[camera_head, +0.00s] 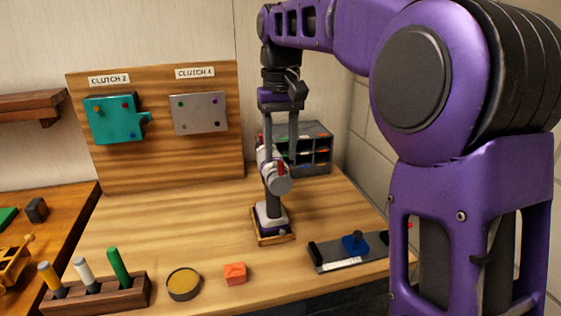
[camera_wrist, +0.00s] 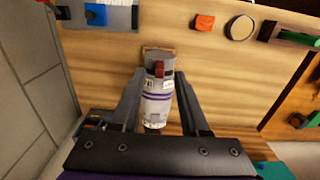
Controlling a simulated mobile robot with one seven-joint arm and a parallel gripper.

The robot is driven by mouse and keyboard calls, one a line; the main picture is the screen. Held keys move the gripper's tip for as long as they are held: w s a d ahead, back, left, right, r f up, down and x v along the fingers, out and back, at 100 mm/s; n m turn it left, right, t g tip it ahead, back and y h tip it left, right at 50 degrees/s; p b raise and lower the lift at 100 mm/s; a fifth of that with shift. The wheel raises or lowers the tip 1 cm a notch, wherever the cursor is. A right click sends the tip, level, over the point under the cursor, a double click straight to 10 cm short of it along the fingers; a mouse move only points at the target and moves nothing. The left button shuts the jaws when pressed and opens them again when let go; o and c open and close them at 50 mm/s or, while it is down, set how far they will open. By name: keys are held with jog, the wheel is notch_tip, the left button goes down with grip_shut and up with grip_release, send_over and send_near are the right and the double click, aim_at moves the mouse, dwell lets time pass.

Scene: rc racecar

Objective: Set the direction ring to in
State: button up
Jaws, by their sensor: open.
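A drill-like tool (camera_head: 273,205) stands upright in a small wooden holder (camera_head: 258,240) on the table. Its grey and white barrel (camera_wrist: 157,107) with purple bands lies between my fingers in the wrist view. A red part (camera_wrist: 158,69) sits on its grey end. A pale band with small dark marks (camera_wrist: 150,84) goes round the barrel beside the grey end; I cannot tell if this is the direction ring, and its setting is unreadable. My gripper (camera_wrist: 159,76) is open, one finger on each side of the barrel; it also shows above the tool in the head view (camera_head: 281,158).
A grey shelf unit (camera_head: 318,131) stands close behind the tool. A grey plate with a blue knob (camera_head: 355,243) lies at right. An orange block (camera_head: 235,274), a round tin (camera_head: 184,284) and a pen rack (camera_head: 125,296) line the front. A wooden panel (camera_head: 160,165) stands behind.

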jog(key=shift+f, duration=0.95)
jog(key=shift+c, duration=0.2)
grip_shut()
